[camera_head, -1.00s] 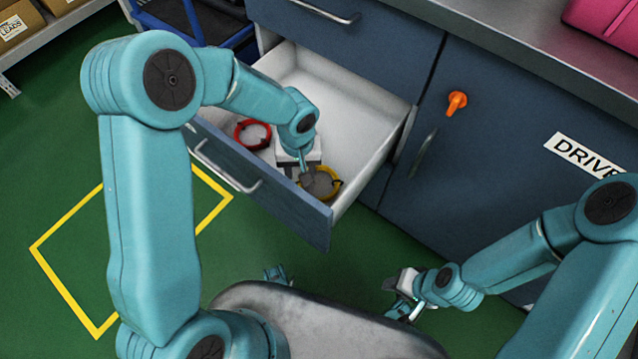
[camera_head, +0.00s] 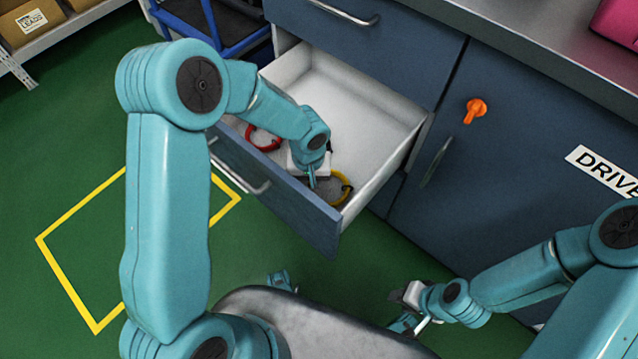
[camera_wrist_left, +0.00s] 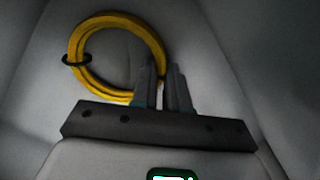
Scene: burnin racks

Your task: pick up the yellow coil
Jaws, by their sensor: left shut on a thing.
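The yellow coil (camera_head: 345,187) lies in the open white drawer, near its front right corner, partly hidden by my left gripper (camera_head: 312,183). In the left wrist view the yellow coil (camera_wrist_left: 80,42) shows as a ring with a black tie on its left side. My left gripper (camera_wrist_left: 162,88) is shut on the coil's lower right edge there. The drawer walls surround it closely. My right gripper (camera_head: 400,310) is low, outside the drawer, over the floor; its fingers are too small to read.
A red coil (camera_head: 262,143) lies in the drawer, left of my left gripper. The drawer front (camera_head: 290,208) and its side walls stand around the gripper. A blue cabinet door (camera_head: 470,165) with an orange knob (camera_head: 475,111) is to the right. A blue cart (camera_head: 215,25) stands behind.

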